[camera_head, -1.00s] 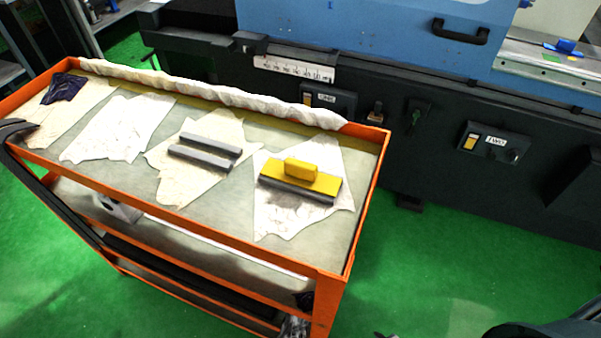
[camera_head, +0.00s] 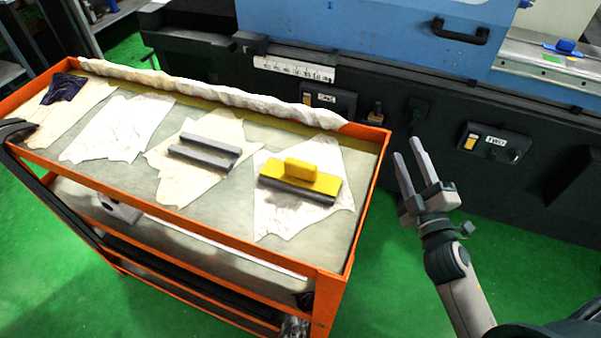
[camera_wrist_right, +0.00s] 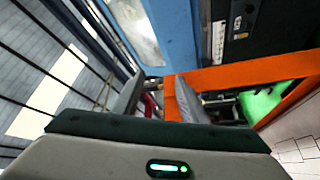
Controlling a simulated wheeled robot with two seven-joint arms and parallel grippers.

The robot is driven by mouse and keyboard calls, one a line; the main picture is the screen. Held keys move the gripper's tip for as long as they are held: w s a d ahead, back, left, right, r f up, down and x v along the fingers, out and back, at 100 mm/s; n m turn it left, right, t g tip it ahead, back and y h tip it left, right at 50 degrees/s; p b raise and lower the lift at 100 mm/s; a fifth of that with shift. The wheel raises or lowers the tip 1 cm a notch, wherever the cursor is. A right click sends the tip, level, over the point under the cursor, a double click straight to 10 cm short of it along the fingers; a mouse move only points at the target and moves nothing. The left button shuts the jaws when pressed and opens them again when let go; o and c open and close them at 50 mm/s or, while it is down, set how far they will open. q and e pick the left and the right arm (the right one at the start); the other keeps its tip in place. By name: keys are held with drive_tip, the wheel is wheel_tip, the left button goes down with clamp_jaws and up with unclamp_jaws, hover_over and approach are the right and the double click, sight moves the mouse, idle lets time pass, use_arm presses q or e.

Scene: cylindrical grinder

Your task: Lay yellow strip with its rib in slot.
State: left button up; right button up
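The yellow strip (camera_head: 273,180) with a raised yellow block (camera_head: 301,170) on top lies on a dark grey base (camera_head: 300,194) on a white cloth at the cart's right end. Its underside and rib are hidden. A grey block with a lengthwise slot (camera_head: 204,151) lies on the cloth to its left. My right gripper (camera_head: 407,162) is open and empty, right of the cart's right rim, fingers pointing up. Its fingers also show spread apart in the right wrist view (camera_wrist_right: 158,100). My left gripper is not in view; a dark arm part shows at the left edge.
The orange cart (camera_head: 362,215) has a raised rim. A rolled white cloth (camera_head: 210,92) lies along its back edge. A dark purple cloth (camera_head: 64,88) lies at the far left. The blue and black grinder (camera_head: 360,35) stands behind. Green floor is clear on the right.

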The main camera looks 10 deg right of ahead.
drive_tip(key=s+a+r+n+g+y, duration=0.1)
drive_tip(key=s+a+r+n+y, duration=0.3)
drive_tip(key=r+n+y, duration=0.5)
drive_tip(key=s+a+r+n+y, duration=0.1)
drive_tip(key=a+r+n+y, duration=0.45)
drive_tip(key=r+n, duration=0.4)
drive_tip(key=s+a+f+n+g, duration=0.1)
drive_tip(key=s+f+n+g, duration=0.2)
drive_tip(key=f+n+g, duration=0.7)
drive_tip(key=shift+s+f+n+g+h, duration=0.2)
drive_tip(key=shift+f+n+g+h, duration=0.35)
drive_tip(key=shift+n, duration=2.6)
drive_tip(key=shift+a, duration=0.15)
